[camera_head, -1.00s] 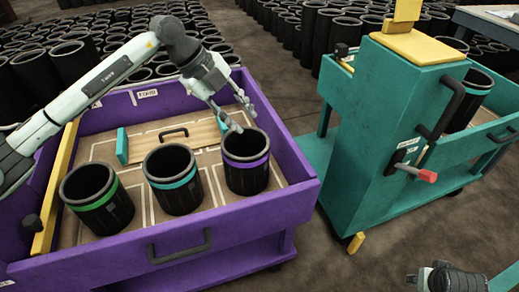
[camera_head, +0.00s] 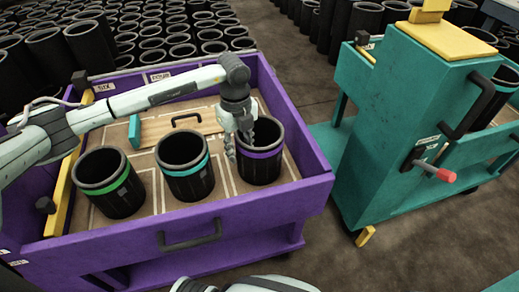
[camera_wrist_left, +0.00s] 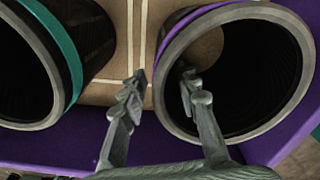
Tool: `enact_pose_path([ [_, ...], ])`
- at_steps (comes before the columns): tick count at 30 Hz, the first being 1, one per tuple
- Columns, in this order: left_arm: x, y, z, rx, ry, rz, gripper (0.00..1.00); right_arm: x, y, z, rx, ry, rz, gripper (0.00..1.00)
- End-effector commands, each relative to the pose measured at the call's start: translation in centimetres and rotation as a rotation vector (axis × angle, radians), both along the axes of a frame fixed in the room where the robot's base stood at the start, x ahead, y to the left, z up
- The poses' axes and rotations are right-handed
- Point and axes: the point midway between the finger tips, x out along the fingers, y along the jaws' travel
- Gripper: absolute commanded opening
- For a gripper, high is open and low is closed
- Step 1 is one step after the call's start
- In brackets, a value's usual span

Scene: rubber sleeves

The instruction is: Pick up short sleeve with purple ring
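The short black sleeve with the purple ring (camera_head: 262,165) stands upright at the right end of a row in the purple cart. My left gripper (camera_head: 238,148) is over its left rim, fingers pointing down and apart. In the left wrist view, the sleeve (camera_wrist_left: 240,75) fills the right side, and the left gripper (camera_wrist_left: 162,88) straddles its wall. One finger is outside the wall, the other inside the opening. Whether either finger touches the wall cannot be told. My right gripper's fingers are not in view; only pale and grey parts, apparently of my right arm, show at the bottom edge.
A teal-ringed sleeve (camera_head: 185,168) stands close on the left, with a green-ringed sleeve (camera_head: 110,182) beyond it. The purple cart's wall (camera_head: 300,208) borders them in front. A teal cart (camera_head: 385,150) stands to the right. Many black sleeves stand behind on the floor.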

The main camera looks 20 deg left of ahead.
Motion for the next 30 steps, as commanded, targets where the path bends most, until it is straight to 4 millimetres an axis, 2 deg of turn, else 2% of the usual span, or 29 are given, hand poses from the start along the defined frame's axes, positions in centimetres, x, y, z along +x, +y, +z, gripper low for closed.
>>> enact_pose_path([
  [3, -0.1, 0.0, -1.8, 0.000, 0.003, 0.000, 0.31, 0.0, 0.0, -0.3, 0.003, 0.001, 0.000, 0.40],
  [6, -0.1, 0.0, -2.7, -0.001, 0.001, -0.001, 0.31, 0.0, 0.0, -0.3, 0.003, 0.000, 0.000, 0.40],
  [14, -0.1, 0.0, -3.0, -0.001, 0.001, -0.001, 0.31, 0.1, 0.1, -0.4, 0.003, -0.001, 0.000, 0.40],
  [22, -0.1, 0.0, -2.9, -0.001, 0.000, 0.000, 0.00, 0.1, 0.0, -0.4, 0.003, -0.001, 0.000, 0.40],
  [30, -0.1, 0.0, -2.9, -0.001, 0.000, 0.000, 0.00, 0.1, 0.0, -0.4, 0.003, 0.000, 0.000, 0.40],
])
